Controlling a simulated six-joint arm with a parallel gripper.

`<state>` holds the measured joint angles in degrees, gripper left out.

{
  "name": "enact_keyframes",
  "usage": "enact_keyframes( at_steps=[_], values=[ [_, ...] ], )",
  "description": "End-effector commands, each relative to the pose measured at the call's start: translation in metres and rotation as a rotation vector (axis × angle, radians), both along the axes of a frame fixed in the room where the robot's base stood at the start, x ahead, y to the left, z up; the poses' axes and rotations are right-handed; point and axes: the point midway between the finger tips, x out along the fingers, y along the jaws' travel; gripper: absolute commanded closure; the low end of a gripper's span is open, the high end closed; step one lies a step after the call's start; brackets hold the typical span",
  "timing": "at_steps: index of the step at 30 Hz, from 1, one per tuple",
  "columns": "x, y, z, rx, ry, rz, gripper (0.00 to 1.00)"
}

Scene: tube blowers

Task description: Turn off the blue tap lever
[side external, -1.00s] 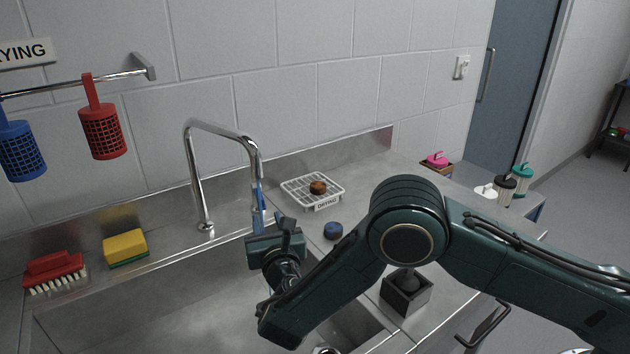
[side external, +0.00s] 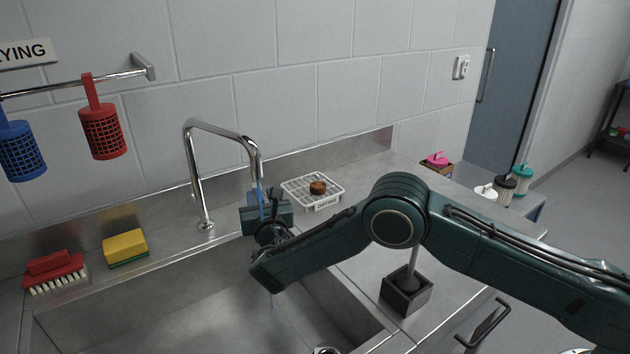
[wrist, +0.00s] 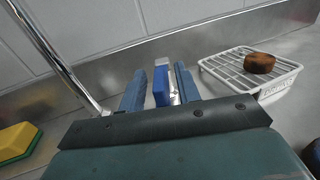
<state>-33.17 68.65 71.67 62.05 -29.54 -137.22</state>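The blue tap lever (wrist: 161,86) stands upright between my gripper's two fingers in the wrist view. My gripper (wrist: 160,88) is open around it, with a gap to the left finger and very little room to the right finger. I cannot tell whether the right finger touches it. In the side view my gripper (side external: 266,214) is by the chrome tap (side external: 223,131) and hides the lever.
A white drying rack (side external: 300,190) with a brown round item (side external: 318,187) is to the right. A yellow sponge (side external: 125,246) and red brush (side external: 55,270) lie left on the counter. A black box (side external: 405,292) holds a plunger-like tool near my arm. Red and blue baskets hang above.

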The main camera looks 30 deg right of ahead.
Motion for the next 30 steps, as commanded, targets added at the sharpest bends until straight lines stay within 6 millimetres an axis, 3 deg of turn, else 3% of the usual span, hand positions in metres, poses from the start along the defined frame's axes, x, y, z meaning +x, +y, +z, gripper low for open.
enact_keyframes(
  at_steps=[7,12,30],
  values=[
    [0.0004,-0.0002,-0.0001,0.000,0.000,0.000,0.67],
    [0.0003,-0.0002,-0.0001,0.001,0.000,0.000,1.00],
    [-0.0004,-0.0089,0.0003,-0.002,0.002,0.088,1.00]
  ],
)
